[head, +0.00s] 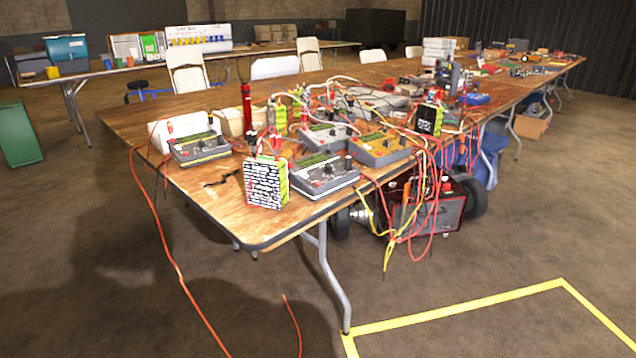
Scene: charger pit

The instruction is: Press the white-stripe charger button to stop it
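Several box-shaped chargers with dark tops and knobs sit on the near end of a long wooden table (140,127). One grey charger (200,149) is at the left, one grey charger (324,176) is near the front edge, one grey charger (328,137) is behind it, and an orange-topped charger (381,148) is to the right. Neither of my grippers is in view.
Battery packs with black-and-white faces (265,186) and tangled red and yellow cables crowd the chargers. Orange cables hang off the left edge. A red-framed wheeled machine (428,216) stands below the right edge. Yellow tape (455,304) marks the floor; the near floor is mostly open.

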